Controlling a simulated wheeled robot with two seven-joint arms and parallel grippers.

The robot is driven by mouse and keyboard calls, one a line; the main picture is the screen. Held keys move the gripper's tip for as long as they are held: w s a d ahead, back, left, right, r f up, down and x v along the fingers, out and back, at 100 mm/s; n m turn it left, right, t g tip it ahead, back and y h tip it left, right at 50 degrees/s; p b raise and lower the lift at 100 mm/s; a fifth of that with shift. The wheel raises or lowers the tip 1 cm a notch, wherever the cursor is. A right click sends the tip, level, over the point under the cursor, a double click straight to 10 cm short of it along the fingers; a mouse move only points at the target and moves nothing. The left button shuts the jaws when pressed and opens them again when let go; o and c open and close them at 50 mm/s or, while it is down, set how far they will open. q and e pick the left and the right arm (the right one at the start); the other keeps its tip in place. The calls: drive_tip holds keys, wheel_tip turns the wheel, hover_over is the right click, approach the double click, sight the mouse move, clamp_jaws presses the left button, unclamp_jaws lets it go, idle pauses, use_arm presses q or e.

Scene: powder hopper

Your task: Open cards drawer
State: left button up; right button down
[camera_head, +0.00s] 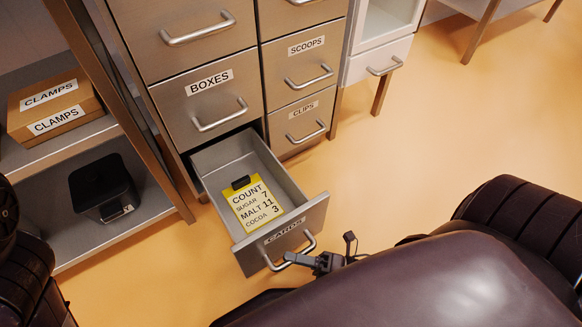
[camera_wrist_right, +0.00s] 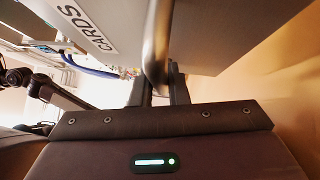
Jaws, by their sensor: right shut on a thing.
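The cards drawer (camera_head: 281,237) is pulled out of the bottom of the steel cabinet in the head view. A yellow card (camera_head: 257,207) with printed counts and a dark clip lies inside it. My right gripper (camera_head: 318,262) is shut on the drawer's bar handle (camera_head: 291,257). In the right wrist view the fingers (camera_wrist_right: 160,88) close around the handle (camera_wrist_right: 157,45), beside the CARDS label (camera_wrist_right: 90,32). My left gripper does not show; only dark parts of my left arm are at the left edge.
Closed drawers marked BOXES (camera_head: 208,101), SCOOPS (camera_head: 299,72) and CLIPS (camera_head: 301,124) surround the open one. A shelf at left holds a CLAMPS box (camera_head: 55,104) and a black bin (camera_head: 104,187). The orange floor (camera_head: 450,120) at right is clear.

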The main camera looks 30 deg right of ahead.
drive_tip(key=c, duration=1.4)
unclamp_jaws()
drive_tip(key=p+v, duration=0.1)
drive_tip(key=v, duration=0.7)
drive_tip(key=shift+p, duration=0.4)
drive_tip(key=shift+a, duration=0.1)
